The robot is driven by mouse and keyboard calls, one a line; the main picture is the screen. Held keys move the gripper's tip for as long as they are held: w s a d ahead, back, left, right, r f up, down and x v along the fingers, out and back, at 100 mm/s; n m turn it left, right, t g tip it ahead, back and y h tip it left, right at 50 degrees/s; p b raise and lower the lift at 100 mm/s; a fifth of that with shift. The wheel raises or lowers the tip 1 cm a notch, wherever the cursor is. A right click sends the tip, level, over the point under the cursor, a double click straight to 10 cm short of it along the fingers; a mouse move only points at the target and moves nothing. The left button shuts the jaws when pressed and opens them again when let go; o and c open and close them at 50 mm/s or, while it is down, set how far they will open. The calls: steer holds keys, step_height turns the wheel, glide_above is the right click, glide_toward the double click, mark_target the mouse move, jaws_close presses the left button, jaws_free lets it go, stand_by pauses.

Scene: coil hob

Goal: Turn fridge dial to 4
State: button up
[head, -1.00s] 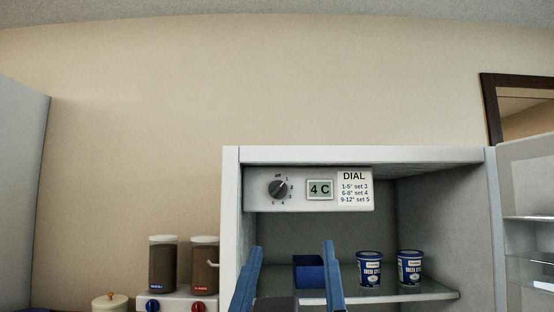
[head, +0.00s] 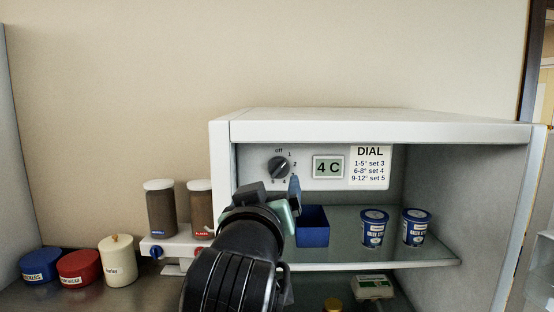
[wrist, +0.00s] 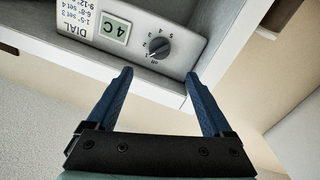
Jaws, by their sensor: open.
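The fridge dial (head: 279,167) is a dark round knob on the white panel at the top of the open fridge (head: 465,125). Its scale runs from off through the numbers. Its mark seems to point near 1, as it also does in the wrist view (wrist: 158,48). Beside it, a display (head: 328,167) reads 4 C, and a DIAL card (head: 370,167) says 1-5° set 3, 6-8° set 4, 9-12° set 5. My gripper (wrist: 160,73) is open and empty, its blue fingers pointing toward the dial without touching it. In the head view my wrist partly hides the fingers.
A shelf (head: 430,250) below the panel holds a blue bin (head: 312,228) and two blue tubs (head: 374,229) (head: 416,228). An egg-box-like carton (head: 372,287) is lower down. Jars (head: 160,208) and canisters (head: 118,262) stand left of the fridge. The fridge's left wall edge is close to my gripper.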

mark_target(278, 170)
steer(key=w+p, duration=0.1)
steer(key=w, duration=0.2)
steer(key=w+p, duration=0.2)
steer(key=w, duration=0.1)
steer(key=w+d+p, duration=0.1)
steer(key=w, duration=0.3)
steer(key=shift+r+p, duration=0.1)
steer(key=shift+p, duration=0.3)
steer(key=shift+w+d+p, duration=0.1)
steer(key=shift+w+p, duration=0.2)
steer(key=shift+w, duration=0.55)
steer(key=shift+c, duration=0.2)
jaws_close()
